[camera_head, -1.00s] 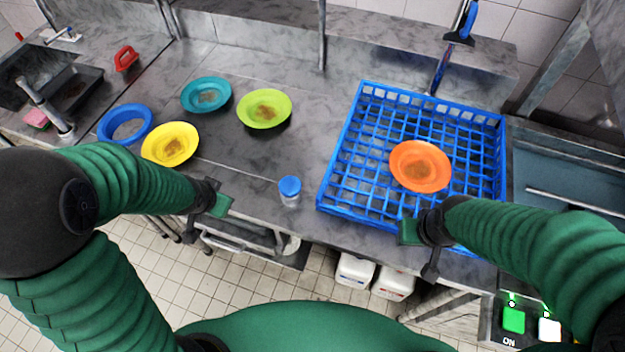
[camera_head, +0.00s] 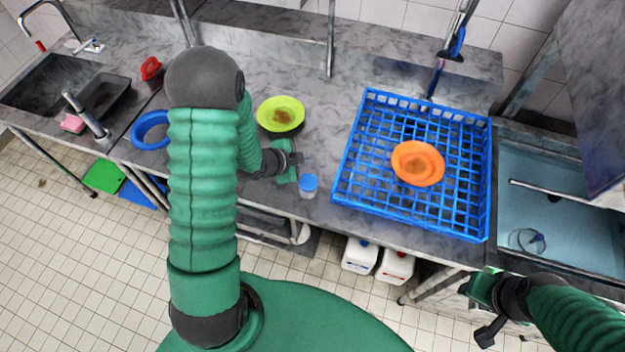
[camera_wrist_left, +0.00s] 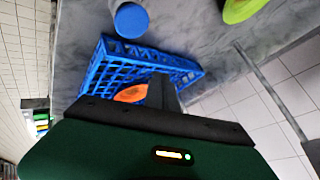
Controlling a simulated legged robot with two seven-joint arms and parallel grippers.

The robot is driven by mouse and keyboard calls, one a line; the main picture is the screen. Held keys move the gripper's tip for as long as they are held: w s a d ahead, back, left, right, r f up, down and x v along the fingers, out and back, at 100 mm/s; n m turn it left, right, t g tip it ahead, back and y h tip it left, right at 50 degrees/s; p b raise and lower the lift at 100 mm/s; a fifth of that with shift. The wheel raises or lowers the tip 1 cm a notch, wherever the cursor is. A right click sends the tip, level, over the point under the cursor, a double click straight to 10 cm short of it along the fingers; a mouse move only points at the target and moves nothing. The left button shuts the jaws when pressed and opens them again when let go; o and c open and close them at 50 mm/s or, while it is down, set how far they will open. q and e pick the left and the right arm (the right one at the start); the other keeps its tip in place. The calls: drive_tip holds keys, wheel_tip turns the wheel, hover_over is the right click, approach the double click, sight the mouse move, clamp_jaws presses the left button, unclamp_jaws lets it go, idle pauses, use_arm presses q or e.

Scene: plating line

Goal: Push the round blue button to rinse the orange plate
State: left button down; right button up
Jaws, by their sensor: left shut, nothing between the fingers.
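The orange plate (camera_head: 418,163) lies in the blue rack (camera_head: 352,152) with a brown stain at its middle; part of it shows in the left wrist view (camera_wrist_left: 131,94). A small round blue-topped cylinder (camera_head: 308,183) stands on the counter left of the rack; it also shows in the left wrist view (camera_wrist_left: 131,20). I cannot tell whether it is the button. My left gripper (camera_head: 300,162) is shut and empty, just above and left of the cylinder in the picture. My right gripper (camera_head: 478,290) is in front of the counter at the lower right; its jaws are unclear.
A lime plate (camera_head: 281,113) and a blue ring-shaped dish (camera_head: 150,130) are on the counter. My left arm covers the counter between them. A blue-handled sprayer (camera_head: 457,43) hangs behind the rack. A water-filled basin (camera_head: 555,205) with a glass-like item is at right.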

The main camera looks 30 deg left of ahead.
sight(310, 179)
use_arm(q)
wheel_tip(310, 179, down, 8)
drive_tip(key=b, duration=0.7)
drive_tip(key=shift+s+f, duration=0.1)
drive_tip(key=shift+f, duration=0.1)
drive_tip(key=shift+f+b, duration=0.15)
drive_tip(key=shift+b, duration=0.15)
drive_tip(key=shift+s, duration=0.1)
idle(1.2)
drive_tip(key=shift+f+b, duration=0.25)
drive_tip(key=shift+b, duration=0.05)
drive_tip(key=shift+f+b, duration=0.75)
drive_tip(key=shift+f, duration=0.1)
idle(0.6)
drive_tip(key=shift+r, duration=0.15)
drive_tip(key=shift+r+p, duration=1.1)
